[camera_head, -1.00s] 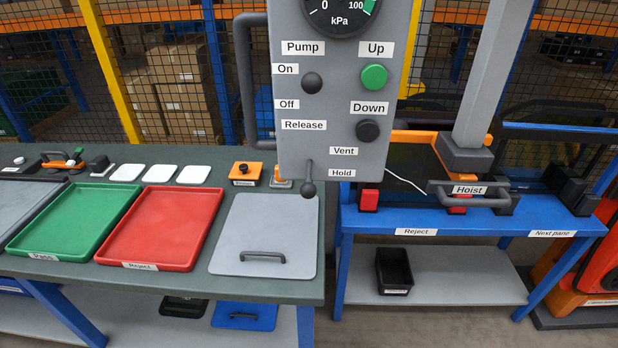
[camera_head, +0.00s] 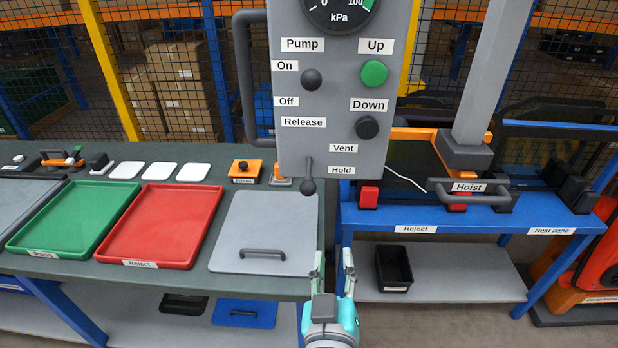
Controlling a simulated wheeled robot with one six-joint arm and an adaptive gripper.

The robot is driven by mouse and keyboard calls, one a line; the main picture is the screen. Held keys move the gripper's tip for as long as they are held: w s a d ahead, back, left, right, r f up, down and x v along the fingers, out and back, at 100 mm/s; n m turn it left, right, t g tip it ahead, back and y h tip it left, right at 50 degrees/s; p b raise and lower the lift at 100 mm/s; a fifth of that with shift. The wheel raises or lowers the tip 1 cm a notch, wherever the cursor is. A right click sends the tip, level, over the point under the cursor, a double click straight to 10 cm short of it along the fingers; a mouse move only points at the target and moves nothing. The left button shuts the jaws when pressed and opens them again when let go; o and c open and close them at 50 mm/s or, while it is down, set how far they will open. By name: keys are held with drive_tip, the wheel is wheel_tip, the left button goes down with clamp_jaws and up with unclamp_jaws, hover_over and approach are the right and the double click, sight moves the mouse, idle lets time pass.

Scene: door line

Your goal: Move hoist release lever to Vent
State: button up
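The hoist control panel (camera_head: 335,100) is a grey box at the top centre. Its release lever (camera_head: 308,180) is a thin dark stem with a black knob at the panel's lower edge, under the Release label (camera_head: 303,122). The lever points down, its knob about level with the Hold label (camera_head: 341,170); the Vent label (camera_head: 344,148) is just above that. My gripper (camera_head: 334,262) is at the bottom centre, below the lever and apart from it. Its two light green fingers point up and are spread, with nothing between them.
The panel also carries a pump knob (camera_head: 311,79), a green Up button (camera_head: 374,73) and a black Down button (camera_head: 367,127). A dark handle (camera_head: 244,85) runs along its left side. The bench with a red tray (camera_head: 160,226) is left; a blue table (camera_head: 470,221) is right.

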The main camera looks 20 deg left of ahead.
drive_tip(key=m, duration=0.2)
approach(307, 182)
drive_tip(key=w, duration=0.2)
drive_tip(key=shift+h, duration=0.3)
drive_tip(key=w+a, duration=0.1)
drive_tip(key=w, duration=0.5)
drive_tip(key=w+a, duration=0.1)
drive_tip(key=w, duration=0.3)
drive_tip(key=shift+a+f, duration=0.35)
drive_tip(key=shift+a, duration=0.05)
clamp_jaws()
